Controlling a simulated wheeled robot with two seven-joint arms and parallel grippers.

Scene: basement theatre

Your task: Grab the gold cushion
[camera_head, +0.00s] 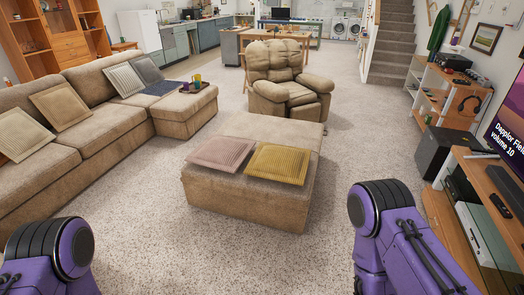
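The gold cushion (278,164) is ribbed and square and lies flat on top of the beige ottoman (275,128). It is on the near part of the ottoman's top, toward the right. A pink ribbed cushion (222,152) lies just to its left on the same ottoman. Purple parts of my two arms show at the bottom left and bottom right, both short of the ottoman. Neither gripper's fingers are in the picture.
A beige sofa (92,132) with several cushions runs along the left. A recliner (286,80) stands behind the ottoman. A media unit (500,205) and a dark speaker box (447,153) line the right side. The speckled carpet (225,240) in front is clear.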

